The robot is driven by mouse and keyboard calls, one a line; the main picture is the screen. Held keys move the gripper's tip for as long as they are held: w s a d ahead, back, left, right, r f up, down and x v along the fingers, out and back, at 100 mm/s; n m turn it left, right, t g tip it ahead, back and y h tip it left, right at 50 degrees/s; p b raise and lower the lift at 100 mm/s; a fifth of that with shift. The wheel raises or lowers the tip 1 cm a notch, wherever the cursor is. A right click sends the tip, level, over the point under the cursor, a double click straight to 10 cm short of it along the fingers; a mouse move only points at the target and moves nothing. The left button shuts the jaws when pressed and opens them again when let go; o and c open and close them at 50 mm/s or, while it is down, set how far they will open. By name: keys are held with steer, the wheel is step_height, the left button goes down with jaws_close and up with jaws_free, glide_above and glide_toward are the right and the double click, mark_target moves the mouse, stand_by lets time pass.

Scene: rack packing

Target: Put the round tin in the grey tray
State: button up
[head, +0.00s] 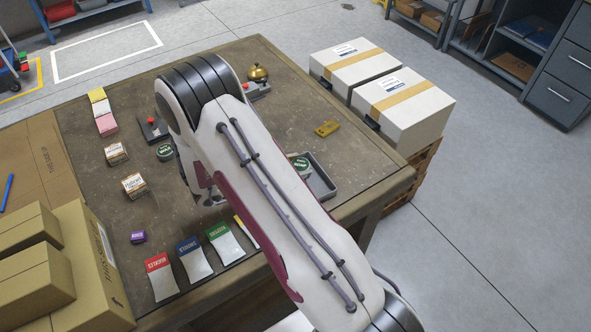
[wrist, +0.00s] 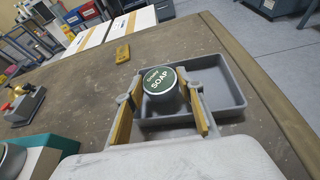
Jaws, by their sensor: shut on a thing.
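The round tin (wrist: 160,82), with a dark green lid marked SOAP, is between the two yellow-padded fingers of my gripper (wrist: 162,104) in the wrist view. My gripper is shut on it. The tin is over the left end of the grey tray (wrist: 242,98); I cannot tell whether it touches the tray floor. In the head view the tin (head: 301,164) shows at the tray (head: 326,190), right beside my arm. My arm hides the gripper and part of the tray there.
Another round green-lidded tin (head: 165,152) stands left of my arm. A yellow block (head: 327,128) lies behind the tray. A brass bell (head: 258,73) is at the back. Coloured cards (head: 195,259) lie along the front. White boxes (head: 405,108) stand beyond the table's right edge.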

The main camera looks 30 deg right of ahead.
steer(key=shift+f, duration=0.85)
steer(key=shift+f, duration=0.1)
steer(key=o, duration=0.8)
steer(key=shift+a, duration=0.2)
steer(key=v, duration=1.1)
steer(key=shift+a+r, duration=0.25)
steer(key=shift+a, duration=0.05)
